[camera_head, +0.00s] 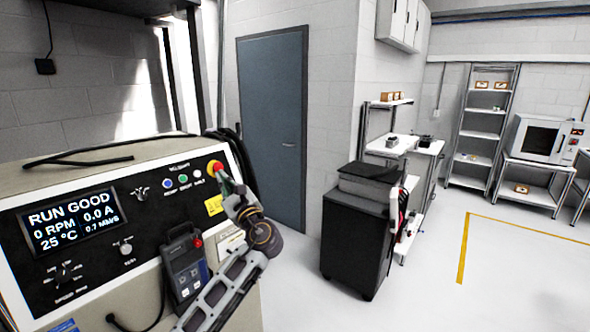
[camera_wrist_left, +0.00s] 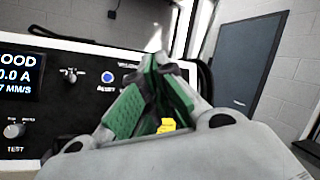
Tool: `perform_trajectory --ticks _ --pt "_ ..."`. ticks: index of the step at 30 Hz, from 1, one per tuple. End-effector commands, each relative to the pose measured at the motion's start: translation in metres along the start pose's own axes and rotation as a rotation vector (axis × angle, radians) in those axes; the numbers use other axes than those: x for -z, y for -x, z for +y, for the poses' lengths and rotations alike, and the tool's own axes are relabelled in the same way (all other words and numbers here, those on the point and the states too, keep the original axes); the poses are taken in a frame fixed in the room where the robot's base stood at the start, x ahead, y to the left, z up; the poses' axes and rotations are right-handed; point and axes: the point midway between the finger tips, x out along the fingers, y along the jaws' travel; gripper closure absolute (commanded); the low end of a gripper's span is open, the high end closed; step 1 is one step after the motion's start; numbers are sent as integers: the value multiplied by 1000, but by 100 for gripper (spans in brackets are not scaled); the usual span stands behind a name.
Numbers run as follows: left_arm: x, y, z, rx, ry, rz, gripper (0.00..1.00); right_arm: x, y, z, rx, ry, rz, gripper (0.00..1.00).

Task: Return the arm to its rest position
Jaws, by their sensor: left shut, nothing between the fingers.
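My left gripper (camera_head: 222,180) is in front of the right end of the control panel (camera_head: 100,225), close to the red emergency-stop button (camera_head: 214,167). In the left wrist view its green-padded fingers (camera_wrist_left: 153,75) meet at the tips with nothing between them. The fingers hide the red button in that view. The panel's screen (camera_head: 72,218) reads RUN GOOD, 0 RPM, 0.0 A, 25 °C. My right gripper is in neither view.
A handheld pendant (camera_head: 186,268) hangs on the panel's front beside my left arm. A black cabinet (camera_head: 358,230) stands to the right. A blue door (camera_head: 273,128) is behind. The floor at the right, around the yellow line (camera_head: 463,250), is clear.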

Motion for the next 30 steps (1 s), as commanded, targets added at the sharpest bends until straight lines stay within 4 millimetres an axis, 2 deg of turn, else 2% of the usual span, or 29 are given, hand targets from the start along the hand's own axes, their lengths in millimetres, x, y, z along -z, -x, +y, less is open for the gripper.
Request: perform_trajectory --ticks 17,23,30 --pt "0 0 -1 4 102 0 100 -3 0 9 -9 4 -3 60" --pt "0 0 -6 29 191 3 100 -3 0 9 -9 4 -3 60" --pt "5 1 -23 101 377 40 100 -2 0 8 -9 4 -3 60"
